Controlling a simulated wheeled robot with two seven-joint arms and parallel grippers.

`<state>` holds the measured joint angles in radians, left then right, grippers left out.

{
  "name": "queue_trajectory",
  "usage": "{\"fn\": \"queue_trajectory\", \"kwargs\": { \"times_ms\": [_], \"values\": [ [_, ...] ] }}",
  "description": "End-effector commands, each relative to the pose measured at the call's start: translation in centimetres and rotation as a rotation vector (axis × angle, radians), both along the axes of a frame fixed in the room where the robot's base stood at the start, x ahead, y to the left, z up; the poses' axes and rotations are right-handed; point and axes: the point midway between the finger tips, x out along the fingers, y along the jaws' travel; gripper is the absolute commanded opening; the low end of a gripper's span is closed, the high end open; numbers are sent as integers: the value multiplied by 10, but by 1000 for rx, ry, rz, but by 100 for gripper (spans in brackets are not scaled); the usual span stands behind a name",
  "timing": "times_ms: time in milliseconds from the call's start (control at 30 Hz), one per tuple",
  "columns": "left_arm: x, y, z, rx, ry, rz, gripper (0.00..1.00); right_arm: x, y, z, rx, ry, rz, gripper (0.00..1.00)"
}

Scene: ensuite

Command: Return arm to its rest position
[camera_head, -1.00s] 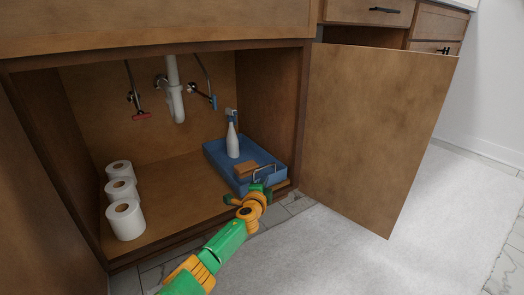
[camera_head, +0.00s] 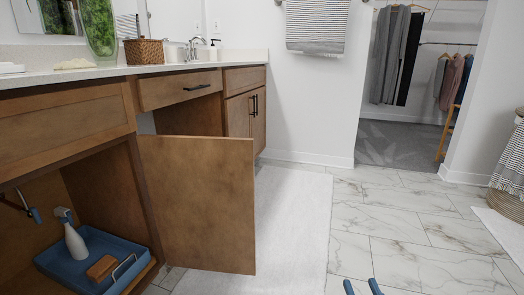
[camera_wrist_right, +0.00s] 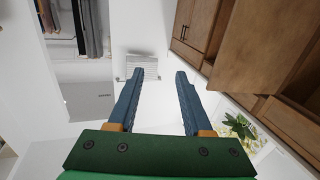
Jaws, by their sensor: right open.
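My right gripper (camera_head: 362,287) shows only as two blue fingertips at the bottom edge of the head view, over the marble floor. In the right wrist view, the same gripper (camera_wrist_right: 160,75) is open, with nothing between its fingers. It is well to the right of the open cabinet and apart from it. The rest of my right arm is out of the head view. My left gripper is not in view.
The cabinet door (camera_head: 198,204) stands open. Inside the cabinet, a blue tray (camera_head: 83,273) holds a spray bottle (camera_head: 74,240) and a brown block (camera_head: 102,267). A white rug (camera_head: 296,215) lies beyond the door. The marble floor (camera_head: 400,225) to the right is clear.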

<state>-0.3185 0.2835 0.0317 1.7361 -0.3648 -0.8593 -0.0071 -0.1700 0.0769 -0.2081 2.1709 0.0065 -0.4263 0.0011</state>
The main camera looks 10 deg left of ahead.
Motion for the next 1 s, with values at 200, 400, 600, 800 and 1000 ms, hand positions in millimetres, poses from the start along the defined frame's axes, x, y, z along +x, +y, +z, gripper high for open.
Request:
{"fn": "queue_trajectory", "kwargs": {
  "times_ms": [200,400,600,800,1000],
  "values": [
    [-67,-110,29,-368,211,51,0,-101,-34,-144,-152,818,-53,50],
    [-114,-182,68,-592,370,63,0,-227,-61,-181,-243,1328,-77,50],
    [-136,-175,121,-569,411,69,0,-244,-63,-123,-256,1350,-67,50],
    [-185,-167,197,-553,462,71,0,-293,-71,-48,-279,1396,-55,50],
    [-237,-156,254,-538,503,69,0,-345,-81,9,-299,1432,-44,50]
  ]
}}
